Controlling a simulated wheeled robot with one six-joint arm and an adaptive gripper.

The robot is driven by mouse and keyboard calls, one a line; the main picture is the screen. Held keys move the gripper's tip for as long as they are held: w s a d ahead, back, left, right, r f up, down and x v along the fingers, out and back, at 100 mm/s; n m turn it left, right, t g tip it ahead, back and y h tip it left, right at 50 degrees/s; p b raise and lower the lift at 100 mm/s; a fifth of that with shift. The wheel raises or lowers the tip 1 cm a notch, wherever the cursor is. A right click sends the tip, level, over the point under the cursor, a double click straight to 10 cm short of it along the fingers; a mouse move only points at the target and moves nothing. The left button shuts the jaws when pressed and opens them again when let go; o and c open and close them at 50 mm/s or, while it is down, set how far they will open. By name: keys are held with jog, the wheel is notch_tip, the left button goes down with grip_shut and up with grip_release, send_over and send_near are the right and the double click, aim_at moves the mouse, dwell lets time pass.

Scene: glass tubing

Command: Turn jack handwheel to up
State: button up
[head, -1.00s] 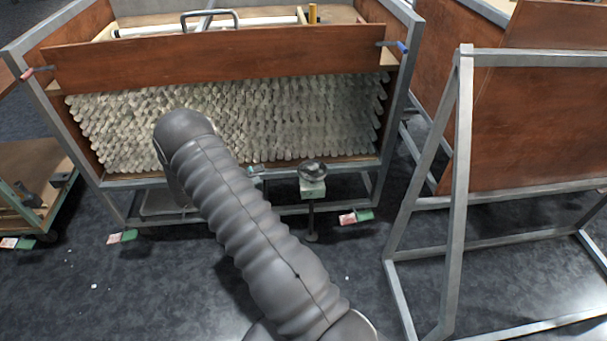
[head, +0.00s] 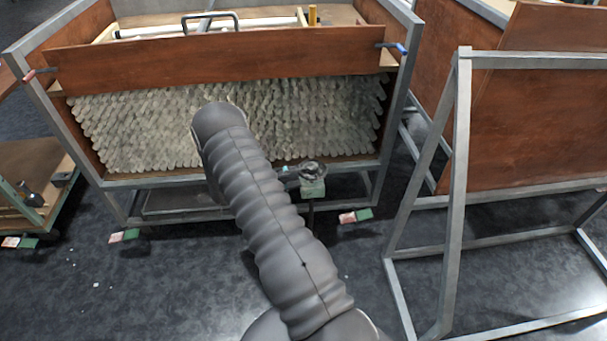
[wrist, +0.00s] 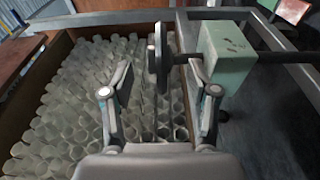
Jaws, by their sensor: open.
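In the head view my arm hides most of the gripper, at the wheel's left.
A metal-framed rack with wooden panels (head: 220,62) holds many stacked glass tubes (head: 130,130) behind the wheel. A grey angled frame (head: 455,200) stands to the right. A low cart (head: 30,185) is at the left. Dark floor is open in front.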

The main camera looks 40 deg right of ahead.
aim_at(300, 176)
jog(key=shift+x, duration=1.65)
grip_shut()
jog(key=shift+t, duration=0.3)
